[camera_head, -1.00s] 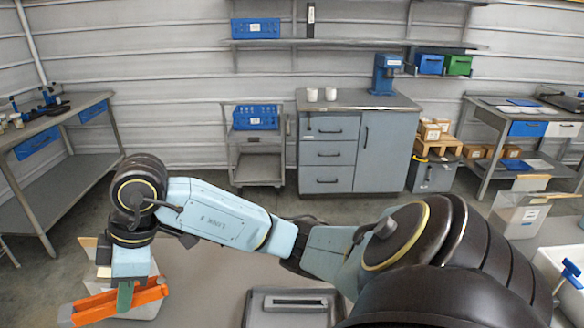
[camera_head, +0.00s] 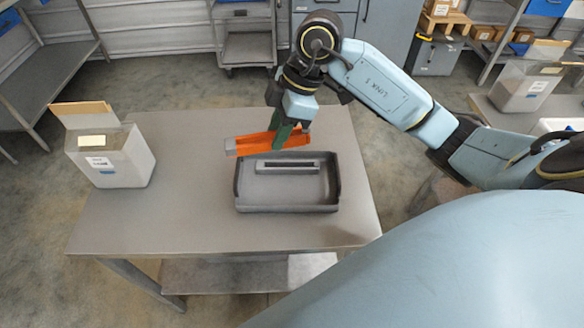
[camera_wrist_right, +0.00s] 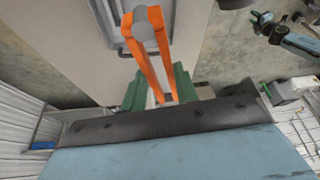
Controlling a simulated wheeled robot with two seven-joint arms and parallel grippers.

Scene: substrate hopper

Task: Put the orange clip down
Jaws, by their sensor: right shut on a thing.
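The orange clip (camera_head: 256,143) is a long orange piece with a grey end, held at the far edge of a dark grey tray (camera_head: 287,206). My right gripper (camera_head: 284,132), with green fingers, is shut on the clip. I cannot tell how high the clip is above the table or tray. My left gripper is not in view.
The tray stands on a grey table (camera_head: 190,220). A white box (camera_head: 112,162) with an open cardboard flap stands at the table's left. The table between box and tray is clear. A trolley (camera_head: 248,48) and cabinet stand behind.

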